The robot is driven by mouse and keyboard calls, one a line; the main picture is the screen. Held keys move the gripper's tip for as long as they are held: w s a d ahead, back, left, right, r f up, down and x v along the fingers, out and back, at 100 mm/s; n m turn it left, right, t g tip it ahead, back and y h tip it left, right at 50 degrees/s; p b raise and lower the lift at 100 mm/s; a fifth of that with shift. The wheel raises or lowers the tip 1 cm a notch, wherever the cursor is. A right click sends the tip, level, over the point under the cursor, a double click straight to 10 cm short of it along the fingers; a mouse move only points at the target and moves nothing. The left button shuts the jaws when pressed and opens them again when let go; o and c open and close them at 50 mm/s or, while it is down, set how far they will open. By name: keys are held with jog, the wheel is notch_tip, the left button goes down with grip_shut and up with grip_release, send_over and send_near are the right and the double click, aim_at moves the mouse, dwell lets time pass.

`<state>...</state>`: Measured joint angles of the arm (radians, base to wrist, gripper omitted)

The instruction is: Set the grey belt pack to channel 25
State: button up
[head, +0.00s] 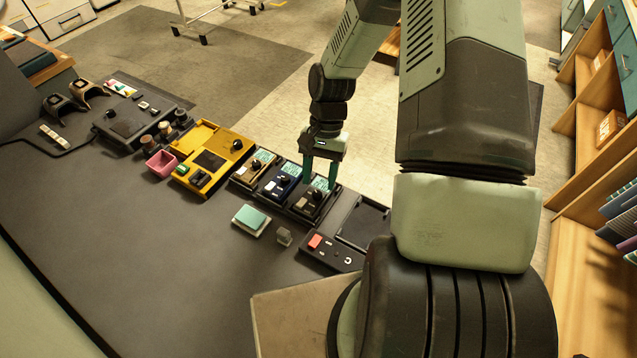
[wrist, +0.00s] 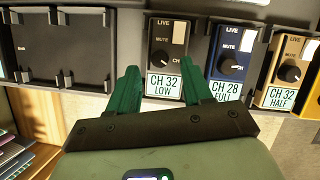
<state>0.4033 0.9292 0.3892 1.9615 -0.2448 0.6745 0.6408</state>
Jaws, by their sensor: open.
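The grey belt pack (head: 306,206) is the rightmost of three packs in the head view. In the wrist view the dark grey pack (wrist: 163,30) is the leftmost of the three. Its display (wrist: 163,86) reads CH 32 LOW. Its black round knob (wrist: 161,59) sits above the display, with MUTE and CH marked around it and a pale switch (wrist: 180,33) near LIVE. My gripper (head: 319,181) is open and empty above the pack's display end. In the wrist view its green fingers (wrist: 160,68) appear either side of the display; contact cannot be told.
The blue pack (wrist: 229,50) reads CH 28 FULL, and the tan pack (wrist: 291,73) reads CH 32 HALF; both are close beside. An empty black cradle (head: 364,222) lies right. A panel with a red button (head: 315,242), a teal pad (head: 251,218) and a yellow unit (head: 211,160) are nearby.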

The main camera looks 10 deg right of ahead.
aim_at(317, 195)
jog(key=shift+x, duration=1.35)
grip_shut()
